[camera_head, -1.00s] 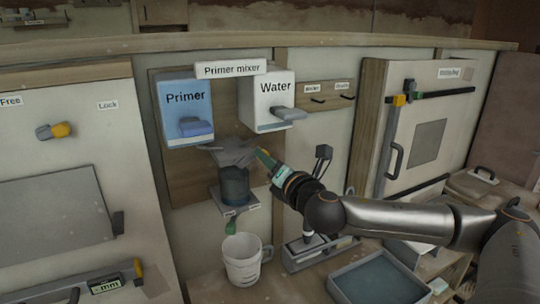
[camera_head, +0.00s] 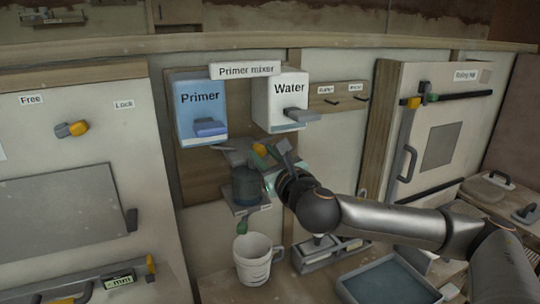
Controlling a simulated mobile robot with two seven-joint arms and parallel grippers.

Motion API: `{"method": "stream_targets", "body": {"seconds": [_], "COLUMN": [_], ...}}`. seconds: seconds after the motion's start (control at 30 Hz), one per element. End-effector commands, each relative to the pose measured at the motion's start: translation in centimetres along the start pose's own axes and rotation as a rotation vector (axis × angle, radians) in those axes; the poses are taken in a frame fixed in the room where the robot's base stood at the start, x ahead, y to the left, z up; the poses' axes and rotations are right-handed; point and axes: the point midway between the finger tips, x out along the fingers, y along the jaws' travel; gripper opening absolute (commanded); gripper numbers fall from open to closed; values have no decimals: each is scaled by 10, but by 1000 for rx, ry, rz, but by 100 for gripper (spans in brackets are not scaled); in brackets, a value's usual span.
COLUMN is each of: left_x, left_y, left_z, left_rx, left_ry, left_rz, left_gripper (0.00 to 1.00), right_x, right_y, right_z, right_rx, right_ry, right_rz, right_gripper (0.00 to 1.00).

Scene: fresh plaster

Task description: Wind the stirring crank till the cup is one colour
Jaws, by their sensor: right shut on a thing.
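The primer mixer hangs on the wall, with a blue Primer box (camera_head: 201,103) and a white Water box (camera_head: 279,95). Below them a dark blue-grey mixing cup (camera_head: 246,188) sits under a grey stirring head (camera_head: 236,151). The crank's orange knob (camera_head: 259,150) shows at the right of this head. My right gripper (camera_head: 268,163) is at the crank, shut on it; its fingers are partly hidden by its own wrist. The cup's contents look dark, and I cannot make out whether the colour is even. My left gripper is not in view.
A cabinet door with a handle (camera_head: 404,175) is at the right, behind my right arm.

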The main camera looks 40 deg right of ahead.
Motion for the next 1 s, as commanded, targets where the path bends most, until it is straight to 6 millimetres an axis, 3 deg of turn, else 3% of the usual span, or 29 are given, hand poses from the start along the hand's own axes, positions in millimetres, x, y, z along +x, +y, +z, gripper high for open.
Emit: {"method": "stream_targets", "body": {"seconds": [0.6, 1.0], "left_x": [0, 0], "left_y": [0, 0], "left_z": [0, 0], "left_rx": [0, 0], "left_ry": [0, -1], "left_rz": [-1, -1], "left_gripper": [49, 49], "right_x": [0, 0], "right_y": [29, 40], "right_z": [-1, -7], "right_rx": [-578, -840], "right_ry": [-1, 1], "right_rz": [3, 3], "right_gripper": [0, 0]}}
